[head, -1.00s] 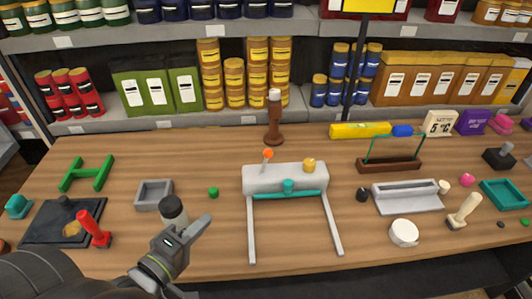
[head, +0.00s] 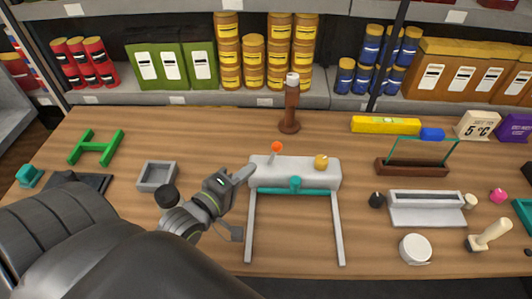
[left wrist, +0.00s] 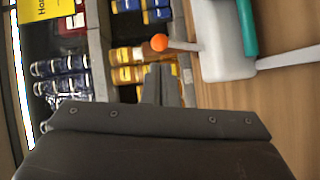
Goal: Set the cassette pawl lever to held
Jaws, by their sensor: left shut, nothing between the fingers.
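The pawl lever (head: 277,147) is a thin stick with an orange ball on top, at the left part of the light grey block (head: 310,171). It stands up and leans slightly right in the head view. In the left wrist view, the lever (left wrist: 159,42) points sideways out of the grey block (left wrist: 222,45). A teal bar (head: 295,186) runs along the block's front. My left gripper (head: 250,171) is shut and empty, beside the block's left end and just below the lever. In the left wrist view, its fingertips (left wrist: 160,72) sit below the orange ball, apparently apart from it. My right gripper is not in view.
Two pale legs (head: 249,229) reach from the block toward the table's front. A brown post (head: 290,108) stands behind it. A grey tray (head: 157,176) lies left. Table between the legs is clear.

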